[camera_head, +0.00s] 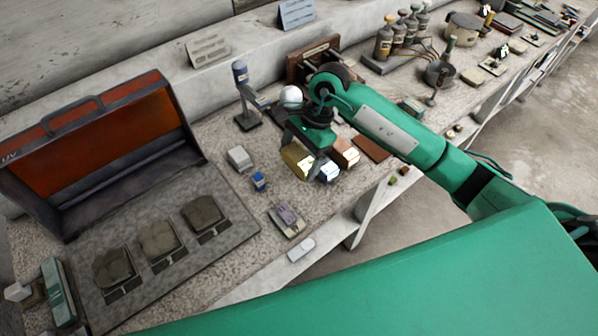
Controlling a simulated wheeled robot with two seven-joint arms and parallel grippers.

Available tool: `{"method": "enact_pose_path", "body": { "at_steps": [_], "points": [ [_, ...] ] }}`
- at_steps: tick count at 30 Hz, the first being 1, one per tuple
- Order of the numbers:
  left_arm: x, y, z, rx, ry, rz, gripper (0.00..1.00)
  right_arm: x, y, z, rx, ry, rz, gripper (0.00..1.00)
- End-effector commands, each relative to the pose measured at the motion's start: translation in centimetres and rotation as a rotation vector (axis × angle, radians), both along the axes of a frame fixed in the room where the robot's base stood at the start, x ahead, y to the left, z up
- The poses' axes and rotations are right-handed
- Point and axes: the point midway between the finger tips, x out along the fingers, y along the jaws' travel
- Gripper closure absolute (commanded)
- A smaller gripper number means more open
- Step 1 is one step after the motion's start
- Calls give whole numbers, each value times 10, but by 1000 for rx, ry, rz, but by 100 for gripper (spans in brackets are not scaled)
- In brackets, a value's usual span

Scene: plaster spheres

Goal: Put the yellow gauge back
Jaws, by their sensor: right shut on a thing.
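The yellow gauge (296,162) is a small dull-yellow block near the middle of the bench. My right gripper (304,146) reaches in from the right and is shut on it from above. The fingers hide part of its top, and I cannot tell whether its underside touches the bench. My left gripper is not in view.
A small blue block (259,181), a grey block (239,158) and a grey-violet device (287,219) are to the left and front. A blue-topped stand (241,92) and a white sphere (290,96) are behind. An open orange-lined case (110,140) fills the left.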

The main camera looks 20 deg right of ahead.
Motion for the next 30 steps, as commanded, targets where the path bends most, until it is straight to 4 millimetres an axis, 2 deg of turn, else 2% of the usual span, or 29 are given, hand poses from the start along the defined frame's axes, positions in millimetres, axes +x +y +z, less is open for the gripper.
{"method": "enact_pose_path", "body": {
  "at_steps": [4,11,18,30],
  "points": [
    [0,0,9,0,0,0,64,-1,0,-27,0,4,-1,37],
    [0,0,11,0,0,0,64,0,0,-44,1,1,0,37],
    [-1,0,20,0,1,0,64,0,0,-77,1,3,0,37],
    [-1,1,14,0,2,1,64,0,0,-86,0,-2,1,37]
  ]
}}
